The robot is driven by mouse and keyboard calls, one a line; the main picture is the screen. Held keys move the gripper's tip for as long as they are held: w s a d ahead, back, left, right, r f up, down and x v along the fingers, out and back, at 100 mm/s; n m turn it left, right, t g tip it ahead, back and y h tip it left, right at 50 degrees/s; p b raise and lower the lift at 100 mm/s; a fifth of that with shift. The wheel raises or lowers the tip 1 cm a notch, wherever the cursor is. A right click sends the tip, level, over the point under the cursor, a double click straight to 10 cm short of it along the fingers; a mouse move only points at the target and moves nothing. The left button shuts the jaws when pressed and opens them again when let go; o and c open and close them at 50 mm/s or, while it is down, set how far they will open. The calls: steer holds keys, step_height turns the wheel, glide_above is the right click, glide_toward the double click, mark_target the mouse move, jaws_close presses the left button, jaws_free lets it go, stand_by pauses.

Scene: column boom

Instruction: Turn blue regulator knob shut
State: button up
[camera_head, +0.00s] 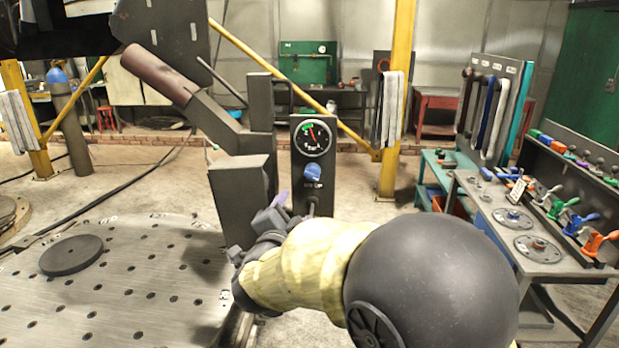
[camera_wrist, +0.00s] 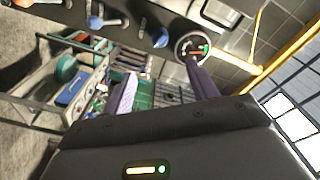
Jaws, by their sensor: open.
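The blue regulator knob (camera_head: 313,173) sits on a dark upright panel (camera_head: 301,160), just below a round pressure gauge (camera_head: 312,136). The gauge has a black face with a green arc and a red needle. My gripper (camera_head: 278,204) is lower left of the knob in the head view, apart from it, with its purple fingers partly hidden. In the wrist view my gripper (camera_wrist: 160,69) shows two spread purple fingers with nothing between them. The blue knob (camera_wrist: 160,38) appears beyond the fingertips, with the gauge (camera_wrist: 192,46) to its right, partly behind the right finger.
A perforated round metal table (camera_head: 150,270) with a dark disc (camera_head: 71,255) fills the lower left. A dark box (camera_head: 240,195) stands left of the panel. A yellow post (camera_head: 397,110) rises behind.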

mark_target(310, 177)
steer(key=w+p, duration=0.1)
steer(key=w, duration=0.4)
steer(key=w+d+p, duration=0.1)
steer(key=w+p, duration=0.1)
steer(key=w, duration=0.4)
steer(key=w+d+p, duration=0.1)
steer(key=w+p, duration=0.1)
steer(key=w, duration=0.4)
steer(key=shift+w+d, duration=0.1)
steer(key=c, duration=1)
